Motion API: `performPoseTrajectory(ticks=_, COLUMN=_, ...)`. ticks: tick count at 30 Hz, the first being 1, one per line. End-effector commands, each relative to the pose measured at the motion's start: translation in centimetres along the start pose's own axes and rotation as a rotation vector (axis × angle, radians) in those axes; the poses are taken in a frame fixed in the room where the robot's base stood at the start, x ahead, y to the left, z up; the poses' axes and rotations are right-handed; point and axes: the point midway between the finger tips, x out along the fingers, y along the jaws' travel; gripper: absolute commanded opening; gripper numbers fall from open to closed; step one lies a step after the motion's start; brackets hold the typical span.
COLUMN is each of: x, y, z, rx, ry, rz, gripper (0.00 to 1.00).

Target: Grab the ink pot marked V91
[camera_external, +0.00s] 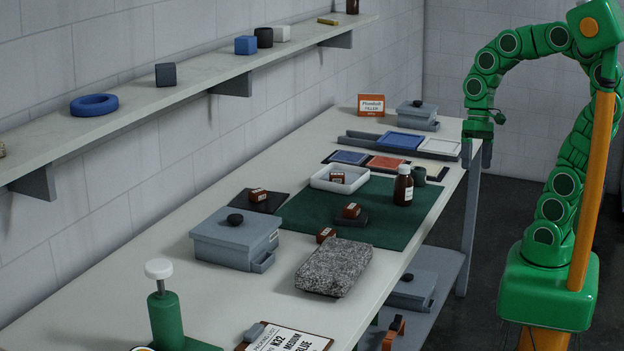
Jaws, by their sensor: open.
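No marking V91 can be read. Several small brown labelled blocks, possibly ink pots, stand on the table: one on a dark mat (258,195), one in a white tray (337,177), one on a dark pad on the green mat (351,211), and one behind the grey stone block (326,235). Their labels are too small to read. A brown bottle with a white cap and label (403,186) stands upright on the green mat. My gripper (478,153) is open and hangs near the table's far right end, apart from all of these.
A lidded grey box (236,236), a speckled stone block (334,268), a green stamp press (168,315) and a clipboard (288,338) occupy the near table. Coloured pads (403,141) and an orange-white box (371,104) are farther back. A wall shelf (190,72) runs along the left.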

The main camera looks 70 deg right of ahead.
Motion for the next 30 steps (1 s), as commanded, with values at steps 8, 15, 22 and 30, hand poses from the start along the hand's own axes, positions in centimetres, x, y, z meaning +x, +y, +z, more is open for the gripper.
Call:
performPoseTrajectory(ticks=8, x=-1.2, y=-1.9, z=-7.0, rx=0.401, ry=-0.019, rz=-0.265, gripper=0.93)
performPoseTrajectory(ticks=15, x=-3.5, y=-0.9, z=-14.0, rx=0.766, ry=-0.042, rz=-0.503, gripper=0.93)
performPoseTrajectory(ticks=22, x=-6.2, y=3.0, z=-21.1, rx=1.130, ry=-0.083, rz=-0.744, gripper=0.93)
performPoseTrajectory(ticks=30, x=-9.3, y=10.6, z=-27.7, rx=1.518, ry=-0.151, rz=-1.021, gripper=0.93)
